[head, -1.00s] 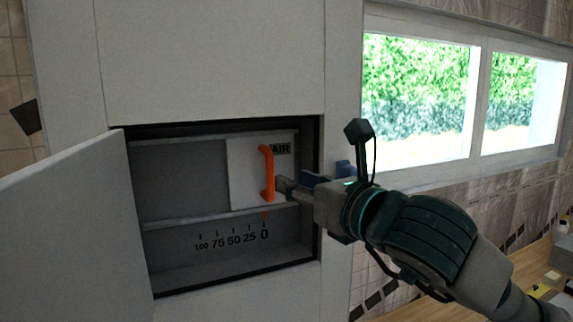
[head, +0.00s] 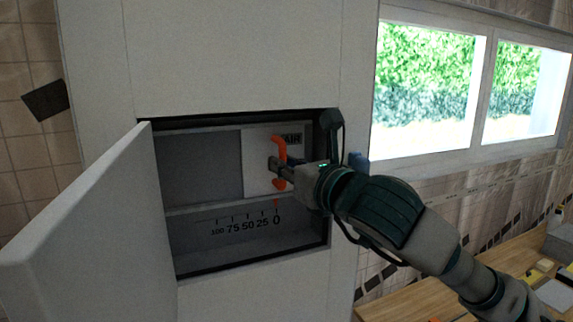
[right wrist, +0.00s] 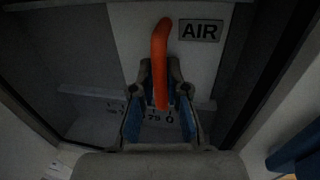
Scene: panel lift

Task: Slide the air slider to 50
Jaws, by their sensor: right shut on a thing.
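The air slider (head: 256,178) is a pale plate with an orange vertical handle (head: 280,150) and an AIR label, at the right end of its track in the open wall box. Its red pointer is at the 0 mark of the scale (head: 247,225), which reads 100, 75, 50, 25, 0 from left to right. My right gripper (head: 275,168) is shut on the orange handle. In the right wrist view the handle (right wrist: 160,65) stands between the gripper's fingers (right wrist: 160,100). My left gripper is out of view.
The box door (head: 95,225) stands open at the left. The track to the left of the slider is clear. A window (head: 425,90) is at the right. A wooden counter (head: 400,295) with several items is at the lower right.

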